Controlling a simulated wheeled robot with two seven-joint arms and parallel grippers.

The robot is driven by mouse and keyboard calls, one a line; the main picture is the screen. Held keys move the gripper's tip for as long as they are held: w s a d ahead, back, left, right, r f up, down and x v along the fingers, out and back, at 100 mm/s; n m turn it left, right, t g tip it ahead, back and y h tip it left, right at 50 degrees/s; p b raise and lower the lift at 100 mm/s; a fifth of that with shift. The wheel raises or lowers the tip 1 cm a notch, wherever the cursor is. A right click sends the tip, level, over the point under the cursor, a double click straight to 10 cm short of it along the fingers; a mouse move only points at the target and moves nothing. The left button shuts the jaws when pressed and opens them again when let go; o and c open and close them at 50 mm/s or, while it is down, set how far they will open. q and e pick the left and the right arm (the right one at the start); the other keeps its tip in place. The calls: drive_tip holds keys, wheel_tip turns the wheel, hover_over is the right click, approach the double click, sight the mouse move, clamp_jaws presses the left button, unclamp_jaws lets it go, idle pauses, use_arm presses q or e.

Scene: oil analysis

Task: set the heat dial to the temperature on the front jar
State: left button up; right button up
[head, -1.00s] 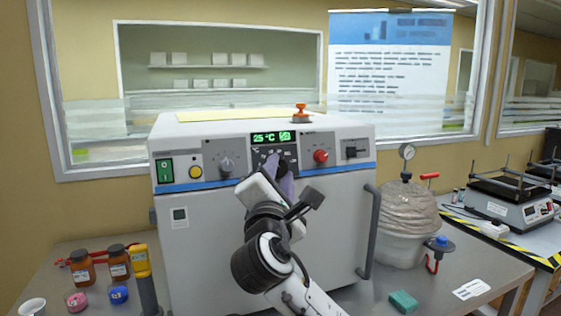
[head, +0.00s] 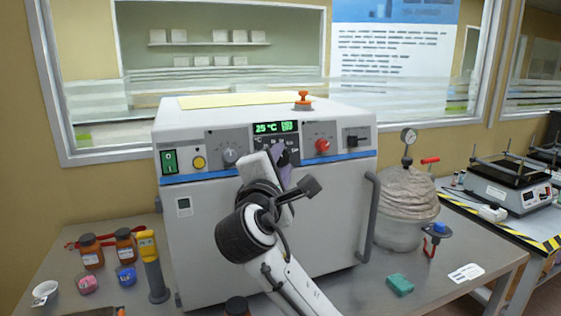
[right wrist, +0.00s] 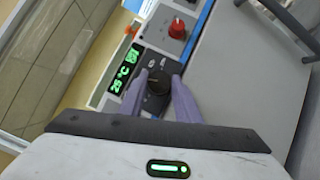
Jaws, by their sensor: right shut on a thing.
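The heat dial (right wrist: 157,82) is a black round knob on the oven's front panel, below the green display (head: 274,127), which reads 25 °C. My right gripper (right wrist: 158,88) has its two purple fingers closed on opposite sides of the dial. In the head view my right gripper (head: 281,156) covers most of the dial. Brown jars with dark lids, one at the left (head: 90,252) and one beside it (head: 125,246), stand left of the oven. Another dark lid (head: 237,306) shows at the bottom edge. The jar labels are too small to read. My left gripper is not in view.
The grey-white oven (head: 200,250) has a red knob (head: 322,146), a grey knob (head: 231,156) and a green switch (head: 169,160).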

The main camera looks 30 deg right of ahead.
drive_tip(key=o, duration=1)
drive_tip(key=shift+o, duration=0.2)
drive_tip(key=shift+a, duration=0.1)
drive_tip(key=b+v, duration=0.1)
drive_tip(key=v, duration=0.9)
drive_tip(key=shift+s+f, duration=0.1)
